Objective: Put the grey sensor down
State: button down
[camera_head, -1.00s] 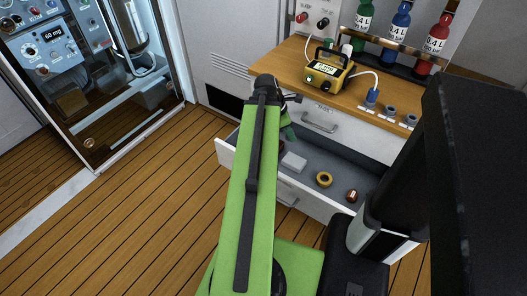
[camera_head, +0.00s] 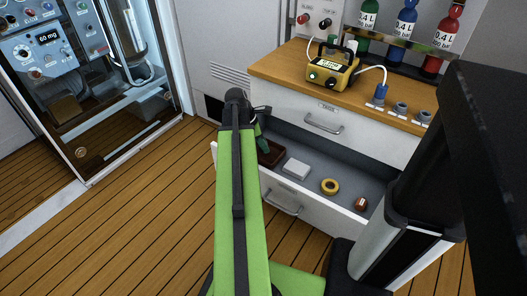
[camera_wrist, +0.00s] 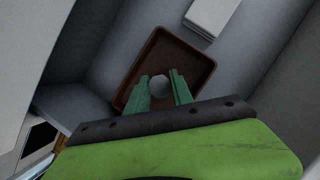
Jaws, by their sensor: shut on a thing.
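My gripper (camera_wrist: 158,84) has green fingers and is shut on the grey sensor (camera_wrist: 158,89), a small round light-grey thing between the fingertips in the wrist view. Behind and below it is a brown tray (camera_wrist: 204,73) inside the open drawer; I cannot tell the height of the sensor above the tray floor. In the head view the tray (camera_head: 270,157) shows beside my arm at the drawer's left end. My gripper (camera_head: 261,128) is mostly hidden there behind the arm, and the sensor is not visible.
The open grey drawer (camera_head: 335,168) also holds a white box (camera_head: 296,169), a yellow ring (camera_head: 330,186) and a small brown-red item (camera_head: 361,204). Its walls stand close around my gripper. A wooden counter (camera_head: 290,72) with a yellow device (camera_head: 333,69) is above.

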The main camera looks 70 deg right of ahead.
jog(key=shift+f, duration=0.45)
jog(key=c, duration=1.1)
grip_release()
jog(key=shift+r+p, duration=0.55)
jog(key=shift+p, duration=0.05)
jog(key=p+v, duration=1)
jog(key=v, duration=0.1)
jog(key=shift+w+a+r, duration=0.1)
jog(key=shift+w+r, duration=0.05)
jog(key=shift+r+p, duration=0.1)
jog(key=shift+p, duration=0.2)
